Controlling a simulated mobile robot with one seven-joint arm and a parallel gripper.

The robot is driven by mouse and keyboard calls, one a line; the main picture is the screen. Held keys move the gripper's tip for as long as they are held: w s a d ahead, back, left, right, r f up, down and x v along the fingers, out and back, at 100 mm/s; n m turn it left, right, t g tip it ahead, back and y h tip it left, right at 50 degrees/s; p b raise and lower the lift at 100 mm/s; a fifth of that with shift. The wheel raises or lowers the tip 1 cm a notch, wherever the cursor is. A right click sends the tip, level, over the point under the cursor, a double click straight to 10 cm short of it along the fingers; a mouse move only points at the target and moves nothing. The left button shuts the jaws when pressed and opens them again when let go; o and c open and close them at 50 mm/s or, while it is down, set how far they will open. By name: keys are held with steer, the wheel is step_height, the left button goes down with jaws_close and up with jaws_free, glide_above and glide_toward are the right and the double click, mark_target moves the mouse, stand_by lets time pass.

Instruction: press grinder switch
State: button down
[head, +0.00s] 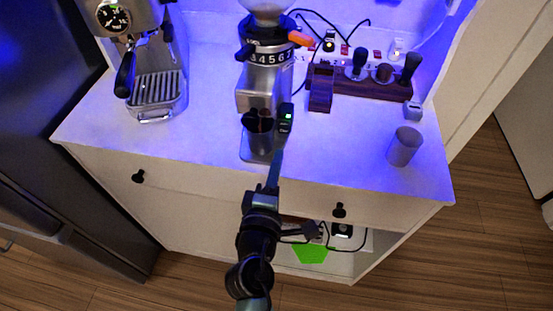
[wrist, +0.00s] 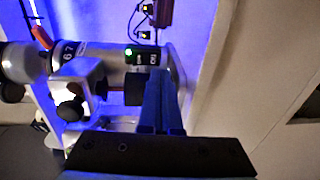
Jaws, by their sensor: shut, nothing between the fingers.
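The grinder (head: 262,85) stands upright near the middle of the counter, a silver body with a numbered dial. Its switch (head: 286,117) is a small dark block with a lit green light on the grinder's right side. In the wrist view, the switch (wrist: 143,57) and its green light show just above and left of the fingertips. My gripper (head: 277,158) reaches up from the front edge, close in front of and below the switch. In the wrist view, its blue fingers (wrist: 160,76) are together and empty. I cannot tell whether the tips touch the switch.
An espresso machine (head: 155,70) stands at the left. A wooden tool holder (head: 350,83) and a lit power strip (head: 377,55) are at the back right. A grey cup (head: 404,146) stands at the right. The counter between grinder and cup is clear.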

steer(key=s+a+f+b, duration=0.1)
steer(key=s+a+b, duration=0.1)
steer(key=s, duration=0.6)
steer(key=shift+s+a+f+b, duration=0.15)
steer(key=shift+s+f+b, duration=0.05)
steer(key=shift+b, duration=0.1)
steer(key=w+d+r+m+t+p, duration=0.15)
steer(key=w+r+m, duration=0.3)
steer(key=r, duration=1.05)
steer(key=w+r+m+t+p, duration=0.3)
steer(key=r+m, duration=0.3)
steer(key=r, duration=0.8)
steer(key=s+a+r+m+t+y+p, duration=0.1)
steer(key=s+r+m+t+y, duration=0.1)
steer(key=r, duration=1.2)
steer(key=s+a+r+m+t+y+p, duration=0.1)
steer(key=s+r+t, duration=0.3)
steer(key=r, duration=1)
steer(key=s+m+y, duration=0.1)
steer(key=s, duration=0.2)
steer(key=shift+s+a+r+p, duration=0.15)
steer(key=shift+r+p, duration=0.1)
steer(key=shift+p, duration=0.15)
steer(key=shift+m+t, duration=0.25)
